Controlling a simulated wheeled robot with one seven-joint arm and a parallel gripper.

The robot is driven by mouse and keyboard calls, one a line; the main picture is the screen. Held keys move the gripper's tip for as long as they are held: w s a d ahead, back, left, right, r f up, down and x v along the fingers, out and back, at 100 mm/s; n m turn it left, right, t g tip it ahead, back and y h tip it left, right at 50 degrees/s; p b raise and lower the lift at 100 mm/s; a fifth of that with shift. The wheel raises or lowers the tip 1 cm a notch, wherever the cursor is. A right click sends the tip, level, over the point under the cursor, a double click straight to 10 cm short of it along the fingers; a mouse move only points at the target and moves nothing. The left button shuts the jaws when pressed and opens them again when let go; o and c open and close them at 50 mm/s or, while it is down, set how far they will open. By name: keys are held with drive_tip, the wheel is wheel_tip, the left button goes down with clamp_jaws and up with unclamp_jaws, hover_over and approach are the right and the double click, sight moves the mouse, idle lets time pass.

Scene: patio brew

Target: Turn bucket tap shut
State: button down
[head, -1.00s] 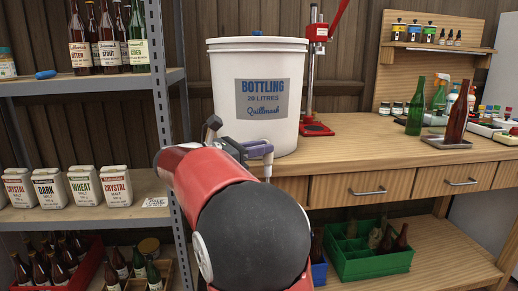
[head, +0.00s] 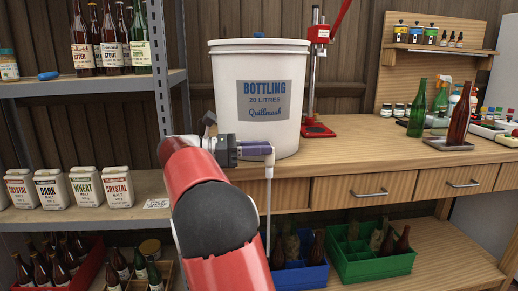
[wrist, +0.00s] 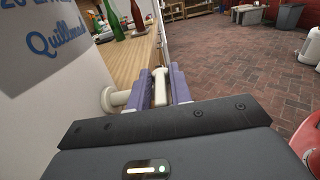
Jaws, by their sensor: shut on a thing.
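The white bottling bucket (head: 258,65) stands upright at the left end of the wooden bench. In the wrist view, its cream tap (wrist: 112,99) sticks out low on the bucket wall. The tap's upright lever (wrist: 160,84) stands between the two purple fingers of my gripper (wrist: 161,88), which is shut on it. In the head view, my gripper (head: 258,151) is in front of the bucket's lower wall and hides most of the tap. A thin pale tube (head: 268,205) hangs down below it.
A metal shelf unit (head: 162,95) with bottles and malt packs stands close left of my arm. A red bottle capper (head: 318,128) is behind the bucket on the right. Blue and green crates (head: 375,266) sit beneath the bench. The bench middle is clear.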

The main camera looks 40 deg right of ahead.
drive_tip(key=shift+r, duration=0.2)
drive_tip(key=c, duration=1.5)
unclamp_jaws()
drive_tip(key=shift+f, duration=0.1)
drive_tip(key=v, duration=0.7)
drive_tip(key=shift+w+a, duration=0.2)
drive_tip(key=shift+a, duration=0.1)
